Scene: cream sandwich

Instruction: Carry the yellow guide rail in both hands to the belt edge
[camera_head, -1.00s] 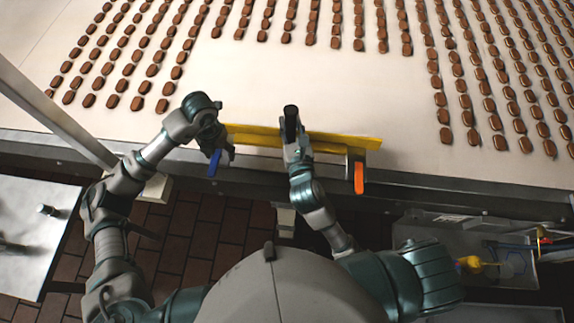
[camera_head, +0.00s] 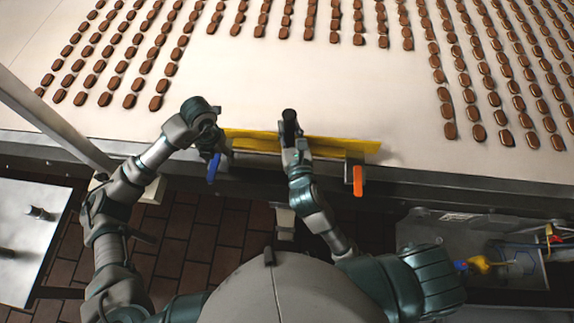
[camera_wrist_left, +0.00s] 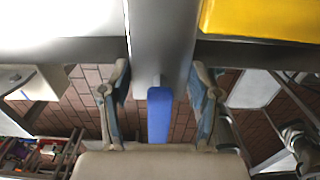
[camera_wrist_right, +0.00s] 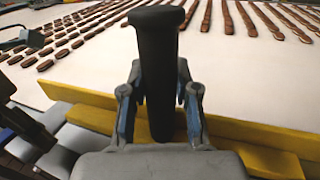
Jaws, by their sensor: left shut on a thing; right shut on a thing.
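The yellow guide rail (camera_head: 340,148) lies along the near edge of the pale conveyor belt (camera_head: 330,80). My left gripper (camera_head: 215,152) is shut on the blue lever (camera_head: 213,168) near the rail's left end. In the left wrist view the blue lever (camera_wrist_left: 159,115) sits between the fingers, with the yellow rail (camera_wrist_left: 260,18) at upper right. My right gripper (camera_head: 291,135) is shut on an upright black handle (camera_head: 290,118) at the rail's middle. In the right wrist view the black handle (camera_wrist_right: 157,70) stands between the fingers, with the rail (camera_wrist_right: 245,137) behind and below.
An orange lever (camera_head: 358,181) hangs from a bracket near the rail's right end. Many brown pieces (camera_head: 500,100) lie in rows on the belt, with a bare patch behind the rail. A grey bin (camera_head: 475,245) with a yellow object is at lower right, a metal table (camera_head: 30,235) at left.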

